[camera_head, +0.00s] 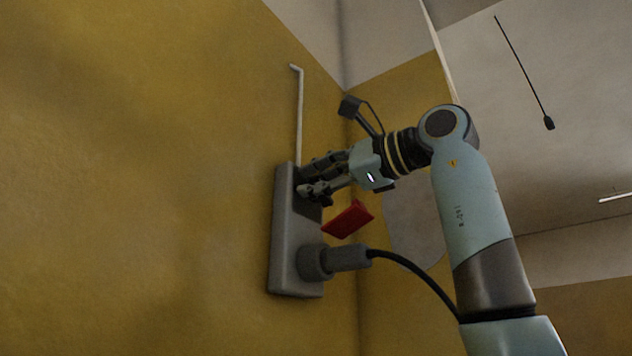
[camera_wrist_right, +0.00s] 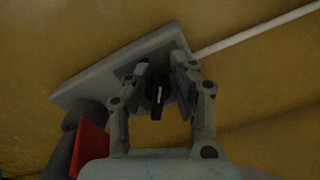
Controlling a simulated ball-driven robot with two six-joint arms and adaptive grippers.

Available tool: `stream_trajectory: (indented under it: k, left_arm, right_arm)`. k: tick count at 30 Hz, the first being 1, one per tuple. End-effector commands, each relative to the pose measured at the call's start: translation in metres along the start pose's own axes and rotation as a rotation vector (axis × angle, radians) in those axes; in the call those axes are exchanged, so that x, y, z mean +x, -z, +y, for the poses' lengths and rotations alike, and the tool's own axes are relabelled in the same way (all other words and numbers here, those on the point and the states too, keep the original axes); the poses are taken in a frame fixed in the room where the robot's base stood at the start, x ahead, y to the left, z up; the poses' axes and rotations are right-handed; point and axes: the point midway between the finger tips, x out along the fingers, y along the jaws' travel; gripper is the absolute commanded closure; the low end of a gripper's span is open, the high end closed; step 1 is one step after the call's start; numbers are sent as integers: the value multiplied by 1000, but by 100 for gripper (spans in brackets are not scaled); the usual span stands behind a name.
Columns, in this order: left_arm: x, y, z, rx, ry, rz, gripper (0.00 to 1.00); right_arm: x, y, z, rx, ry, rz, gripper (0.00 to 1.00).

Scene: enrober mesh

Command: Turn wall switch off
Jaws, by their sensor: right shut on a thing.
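A grey wall switch box (camera_head: 285,240) is fixed upright on the yellow wall; it also shows in the right wrist view (camera_wrist_right: 85,88). My right gripper (camera_head: 305,180) is at the upper part of its front. In the right wrist view, the dark switch knob (camera_wrist_right: 158,97) with a pale mark lies between the two fingers of my right gripper (camera_wrist_right: 163,78), which is shut on it. The fingers hide most of the knob in the head view. My left gripper is out of view.
A plug (camera_head: 345,258) with a black cable sits in the box's lower part. A red plate (camera_head: 348,219) is between plug and gripper, also at the wrist view's lower left (camera_wrist_right: 90,150). A white pipe (camera_head: 299,115) runs up from the box.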

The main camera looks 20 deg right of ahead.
Motion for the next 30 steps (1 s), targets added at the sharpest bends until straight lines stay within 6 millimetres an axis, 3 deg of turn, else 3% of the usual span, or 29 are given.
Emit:
stream_trajectory:
  k: [1, 11, 12, 15, 30]
  left_arm:
    - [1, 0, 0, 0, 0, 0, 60]
    - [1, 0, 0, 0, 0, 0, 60]
    - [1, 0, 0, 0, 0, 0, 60]
    - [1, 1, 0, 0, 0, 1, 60]
    - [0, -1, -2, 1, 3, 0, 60]
  right_arm:
    - [2, 2, 8, 9, -24, 0, 100]
    - [2, 2, 8, 10, -24, 0, 100]
    - [2, 2, 8, 10, -24, 0, 75]
    - [2, 2, 8, 9, -23, 0, 65]
    - [0, 1, 4, 3, -13, 2, 65]
